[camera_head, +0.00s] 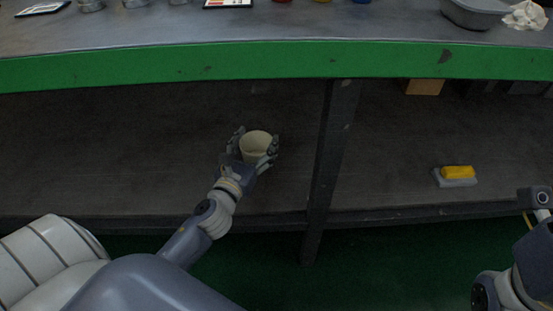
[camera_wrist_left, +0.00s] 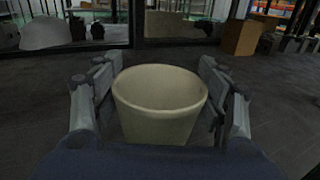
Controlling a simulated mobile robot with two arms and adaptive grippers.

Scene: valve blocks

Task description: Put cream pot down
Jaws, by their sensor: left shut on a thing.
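The cream pot (camera_head: 256,143) is held upright between the fingers of my left gripper (camera_head: 253,149), over the dark lower shelf (camera_head: 120,150). In the left wrist view the cream pot (camera_wrist_left: 160,100) stands between the two fingers of the left gripper (camera_wrist_left: 160,90), its open top empty. Its base is hidden, so I cannot tell whether it touches the shelf. Part of my right arm shows at the right edge of the head view, but its fingers do not show.
A dark post (camera_head: 332,150) divides the shelf to the right of the pot. Beyond it lies a yellow and grey block (camera_head: 457,174). The green-edged tabletop (camera_head: 250,60) overhangs the shelf. The shelf left of the pot is clear.

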